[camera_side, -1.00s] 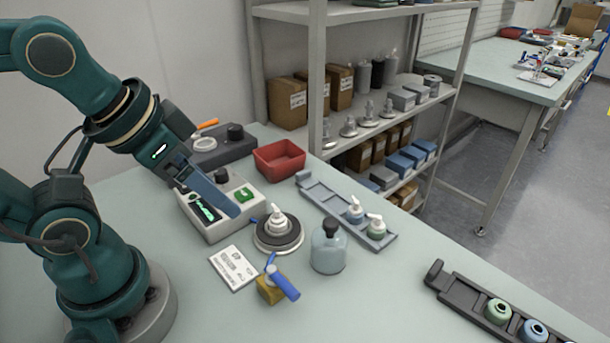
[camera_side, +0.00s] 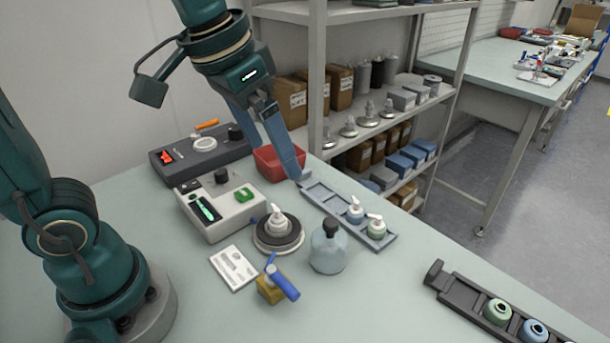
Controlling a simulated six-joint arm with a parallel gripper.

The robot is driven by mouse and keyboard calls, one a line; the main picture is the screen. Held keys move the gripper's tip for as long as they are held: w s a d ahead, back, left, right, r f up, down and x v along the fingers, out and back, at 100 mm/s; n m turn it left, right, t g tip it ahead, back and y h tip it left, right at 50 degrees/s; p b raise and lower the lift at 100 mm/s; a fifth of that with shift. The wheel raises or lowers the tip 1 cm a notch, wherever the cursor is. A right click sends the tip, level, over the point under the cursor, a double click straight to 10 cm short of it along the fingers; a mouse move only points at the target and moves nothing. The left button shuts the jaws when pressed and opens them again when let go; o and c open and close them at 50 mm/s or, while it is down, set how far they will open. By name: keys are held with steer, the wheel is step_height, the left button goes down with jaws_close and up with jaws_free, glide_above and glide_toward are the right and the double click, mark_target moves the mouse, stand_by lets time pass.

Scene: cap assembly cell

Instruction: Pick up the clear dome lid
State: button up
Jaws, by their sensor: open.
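My gripper (camera_side: 297,177) has long blue fingers and points down at the far end of the grey tray (camera_side: 322,203), in front of the red bin (camera_side: 264,162). It is open, with nothing visible in it. I cannot make out a clear dome lid anywhere. The inside of the red bin is partly hidden by my fingers.
A white pump top stands on a round dark-rimmed base (camera_side: 279,236). Around it are a bottle with a black cap (camera_side: 328,248), a white control box (camera_side: 222,205), a card (camera_side: 234,268) and a yellow block with a blue tube (camera_side: 272,286). A dark rack (camera_side: 470,300) lies front right.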

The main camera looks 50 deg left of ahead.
steer(key=w+d+f+g, duration=0.2)
steer(key=w+d+f, duration=0.1)
steer(key=w, duration=0.2)
steer(key=m+g, duration=0.2)
glide_above(330, 222)
step_height(330, 222, down, 6)
steer(key=shift+w+a+r, duration=0.15)
steer(key=shift+f, duration=2.9)
steer(key=c, duration=1.4)
